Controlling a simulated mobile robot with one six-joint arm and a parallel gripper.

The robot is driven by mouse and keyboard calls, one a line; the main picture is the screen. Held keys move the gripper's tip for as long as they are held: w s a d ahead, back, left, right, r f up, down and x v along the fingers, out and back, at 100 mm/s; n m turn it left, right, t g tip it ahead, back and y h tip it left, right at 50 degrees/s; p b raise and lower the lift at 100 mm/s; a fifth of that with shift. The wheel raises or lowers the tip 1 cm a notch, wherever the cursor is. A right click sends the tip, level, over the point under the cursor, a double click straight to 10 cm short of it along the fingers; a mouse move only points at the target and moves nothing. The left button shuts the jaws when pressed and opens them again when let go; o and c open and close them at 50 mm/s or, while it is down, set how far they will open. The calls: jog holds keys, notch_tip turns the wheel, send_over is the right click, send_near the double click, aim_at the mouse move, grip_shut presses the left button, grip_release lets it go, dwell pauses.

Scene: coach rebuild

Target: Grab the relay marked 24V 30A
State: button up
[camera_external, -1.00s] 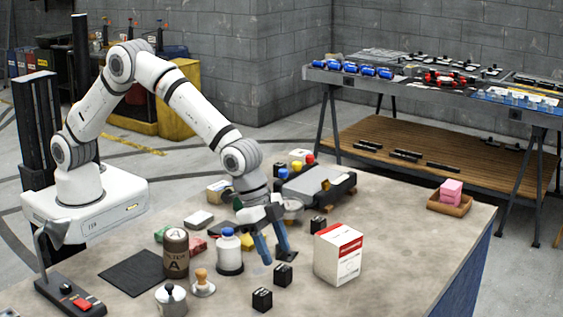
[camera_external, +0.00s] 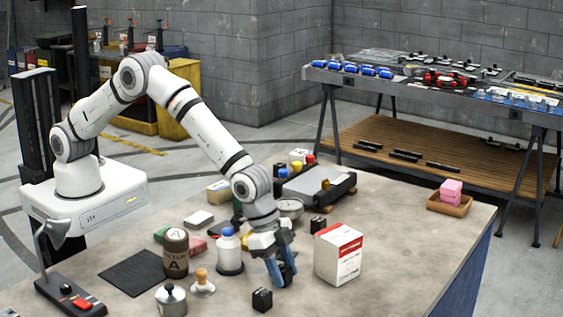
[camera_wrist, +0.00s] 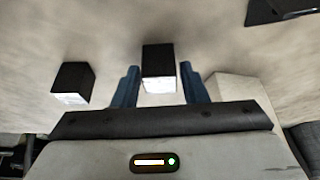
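Several small black relay cubes with white labels stand on the table. In the wrist view one relay (camera_wrist: 158,60) is between the tips of my gripper (camera_wrist: 158,88), with a small gap on both sides. My gripper (camera_external: 282,272) is open and low at the table, its blue fingers hiding most of that relay in the external view. A second relay (camera_wrist: 72,82) stands to the left in the wrist view. In the external view one relay (camera_external: 262,299) stands at the front, another (camera_external: 318,225) behind the white box. I cannot read the markings, so cannot tell which is 24V 30A.
A white and red box (camera_external: 338,255) stands close to the right of my gripper. A white bottle with a blue cap (camera_external: 229,252) stands to the left, with a brown canister (camera_external: 176,253) beyond it. The table's right side is mostly clear.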

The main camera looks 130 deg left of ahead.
jog(key=c, duration=0.7)
